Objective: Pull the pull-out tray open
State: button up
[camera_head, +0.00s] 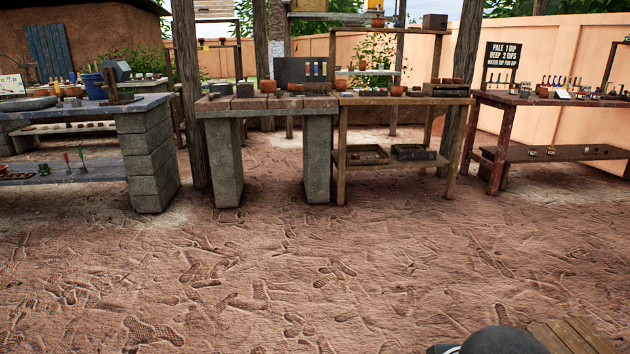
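I cannot tell for sure which thing is the pull-out tray. Two small dark trays lie on the lower shelf of the middle wooden table: a left tray (367,155) and a right tray (413,152). Both look small and far off, and I cannot make out a handle or runners. My gripper is not in view. A dark rounded shape at the bottom right edge may be part of my own arm; no fingers show there.
Trodden earth floor (280,270) lies open before the tables. A stone-legged bench (265,103) adjoins the wooden table (400,101). A block-legged bench (150,150) stands left, another table (500,98) right. Wooden slats (572,336) show at bottom right. Posts stand behind.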

aim_at(364, 152)
jog(key=i+u, duration=0.2)
jog(key=i, duration=2)
jog(key=i+z, duration=0.15)
jog(key=i, duration=1)
jog(key=i+z, duration=0.1)
jog(key=i, duration=1.1)
jog(key=i+l+u, duration=0.1)
jog(key=i, duration=0.75)
